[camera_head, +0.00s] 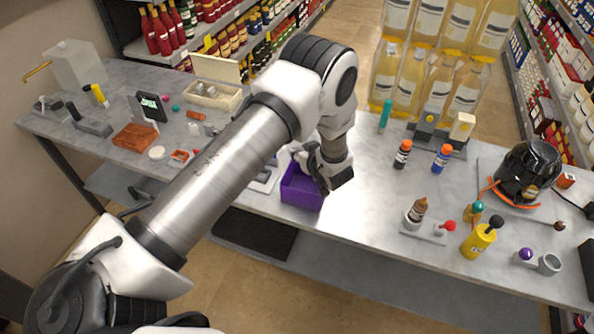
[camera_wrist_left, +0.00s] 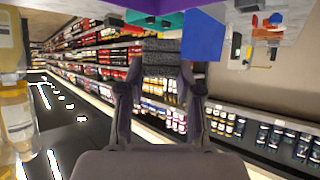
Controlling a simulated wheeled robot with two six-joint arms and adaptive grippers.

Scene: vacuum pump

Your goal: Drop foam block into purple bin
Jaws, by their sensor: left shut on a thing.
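The purple bin (camera_head: 297,192) stands near the front edge of the marble counter, open at the top. My left gripper (camera_head: 326,170) is over the bin's right side and partly covers it in the head view. In the left wrist view, my left gripper (camera_wrist_left: 160,84) is shut on a dark grey, rough foam block (camera_wrist_left: 161,58) held between its fingertips. A purple strip (camera_wrist_left: 122,4) along the top of that view looks like part of the bin. I cannot make out the block in the head view. My right gripper is in neither view.
To the right stand glue bottles (camera_head: 402,154), a yellow pump bottle (camera_head: 478,240) and a black glossy machine (camera_head: 529,172). On the left are a cream tray (camera_head: 213,103) and a brown block (camera_head: 136,137). Large amber bottles (camera_head: 412,76) stand behind the counter.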

